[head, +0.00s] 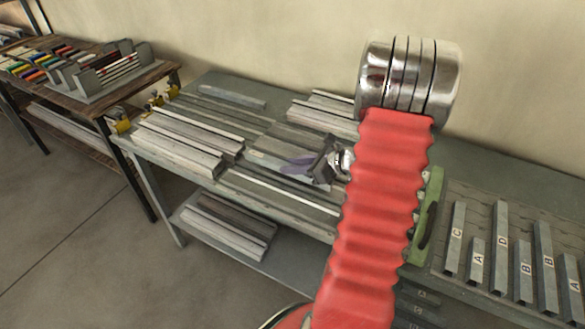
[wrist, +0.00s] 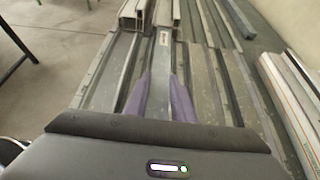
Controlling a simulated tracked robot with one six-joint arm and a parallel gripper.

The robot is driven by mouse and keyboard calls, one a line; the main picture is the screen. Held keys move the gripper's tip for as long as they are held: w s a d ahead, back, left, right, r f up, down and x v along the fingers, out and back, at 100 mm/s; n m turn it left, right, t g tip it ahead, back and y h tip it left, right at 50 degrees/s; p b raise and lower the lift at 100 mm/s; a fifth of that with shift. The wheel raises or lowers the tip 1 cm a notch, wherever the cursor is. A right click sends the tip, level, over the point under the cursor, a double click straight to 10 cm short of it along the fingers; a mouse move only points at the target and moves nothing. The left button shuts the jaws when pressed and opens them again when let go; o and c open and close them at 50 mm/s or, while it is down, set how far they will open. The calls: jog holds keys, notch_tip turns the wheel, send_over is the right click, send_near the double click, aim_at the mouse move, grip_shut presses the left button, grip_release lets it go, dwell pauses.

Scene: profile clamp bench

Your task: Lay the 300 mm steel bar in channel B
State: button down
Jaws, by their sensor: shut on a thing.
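My gripper (head: 300,165), with purple fingers, is low over the middle of the bench. In the wrist view the fingers (wrist: 159,95) are shut on a flat grey steel bar (wrist: 161,65), which runs lengthwise away from me. A small label (wrist: 164,38) sits near the bar's far end; its letter is too small to read. The bar lies along the row of grooved metal profiles, but I cannot tell whether it touches the bottom of a channel. No channel letter is readable, so I cannot tell which one is channel B. The gripper hides the bar's near end.
Long profiles (head: 180,140) lie on the bench to the left, others (head: 322,110) behind. A rack of bars lettered A to D (head: 500,240) stands at the right, beside a green part (head: 428,215). A second table (head: 150,75) with colored pieces stands far left.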

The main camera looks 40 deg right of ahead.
jog(key=shift+f, duration=0.45)
jog(key=shift+f, duration=0.3)
jog(key=c, duration=1.5)
grip_release()
jog(key=shift+r, duration=0.1)
jog(key=shift+r, duration=0.2)
jog(key=v, duration=1.2)
jog(key=shift+s+f, duration=0.1)
